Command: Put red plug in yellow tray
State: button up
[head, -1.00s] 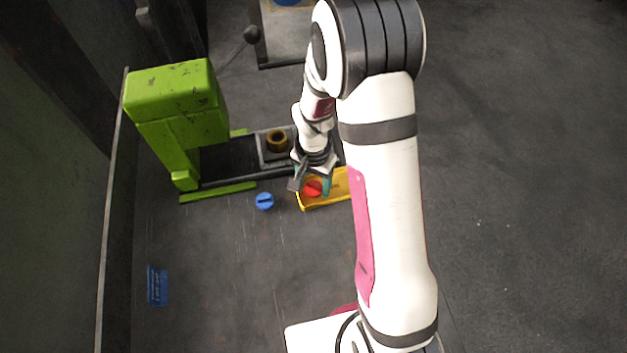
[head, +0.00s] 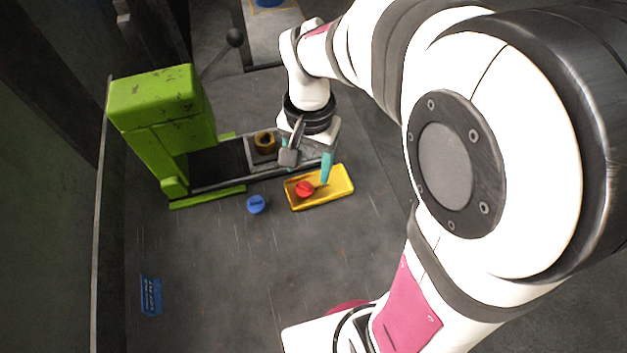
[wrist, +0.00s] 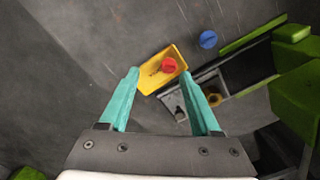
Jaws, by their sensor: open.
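The red plug (head: 304,189) lies inside the yellow tray (head: 340,193), near the tray's left end. In the wrist view the red plug (wrist: 169,65) shows in the yellow tray (wrist: 150,83), beyond the fingertips. My gripper (head: 309,168) is open and empty. It is above and behind the tray in the head view, clear of the plug. In the wrist view its teal fingers (wrist: 165,76) are spread wide with nothing between them.
A blue plug (head: 256,204) lies on the floor left of the tray. A green press (head: 165,120) stands at the left, with a brass ring (head: 265,141) on its grey bed. The floor in front of the tray is clear.

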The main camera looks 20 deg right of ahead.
jog(key=s+a+r+n, duration=0.1)
jog(key=s, duration=0.7)
jog(key=s+a+r+n+y, duration=0.1)
jog(key=s+r, duration=0.1)
jog(key=s, duration=0.6)
jog(key=shift+s+r, duration=0.2)
jog(key=shift+r, duration=0.1)
